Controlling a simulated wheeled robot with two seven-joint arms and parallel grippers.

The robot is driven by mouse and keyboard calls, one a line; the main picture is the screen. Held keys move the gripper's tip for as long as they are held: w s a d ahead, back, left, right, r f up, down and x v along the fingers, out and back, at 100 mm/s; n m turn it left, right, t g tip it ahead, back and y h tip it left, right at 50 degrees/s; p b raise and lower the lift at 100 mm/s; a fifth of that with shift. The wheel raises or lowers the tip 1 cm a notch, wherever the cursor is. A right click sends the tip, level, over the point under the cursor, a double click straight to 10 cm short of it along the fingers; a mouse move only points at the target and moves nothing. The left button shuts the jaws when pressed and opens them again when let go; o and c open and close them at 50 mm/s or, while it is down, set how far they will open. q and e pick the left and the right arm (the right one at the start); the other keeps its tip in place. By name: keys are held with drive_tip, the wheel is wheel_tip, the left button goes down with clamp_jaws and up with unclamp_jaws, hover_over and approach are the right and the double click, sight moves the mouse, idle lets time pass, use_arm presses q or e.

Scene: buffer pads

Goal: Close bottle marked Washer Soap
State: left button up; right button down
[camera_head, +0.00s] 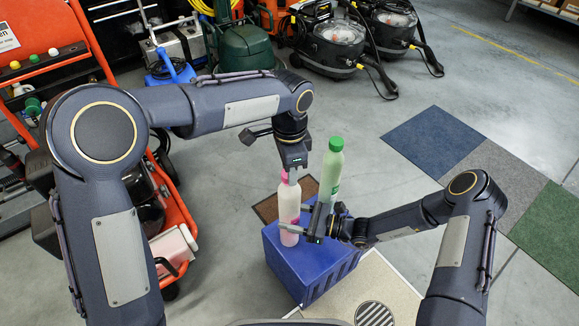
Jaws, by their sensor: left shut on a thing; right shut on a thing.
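A pale bottle with a pink top (289,212) stands upright on a blue crate (292,262). My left gripper (291,174) points down from above and is shut on the pink cap (284,178) at the bottle's top. My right gripper (294,215) comes in from the right, its fingers on either side of the bottle's body and shut on it. A light green bottle with a green cap (331,172) stands just behind the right gripper. Its lower part is hidden. I cannot read a label on either bottle, nor tell whether the pink cap is fully seated.
A brown mat (268,209) lies behind the crate and a beige mat with a round drain (398,290) in front. Blue (430,138), grey and green floor mats lie to the right. Vacuums (335,45) stand at the back. An orange trolley (178,222) stands at left.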

use_arm(q)
drive_tip(key=m, duration=0.5)
drive_tip(key=shift+m, duration=0.4)
drive_tip(key=m, duration=0.8)
drive_tip(key=shift+f, duration=0.1)
drive_tip(key=m, duration=0.5)
drive_tip(key=o, duration=0.9)
drive_tip(key=shift+o, duration=0.2)
drive_tip(key=shift+r, duration=2.3)
drive_tip(key=shift+c, duration=0.4)
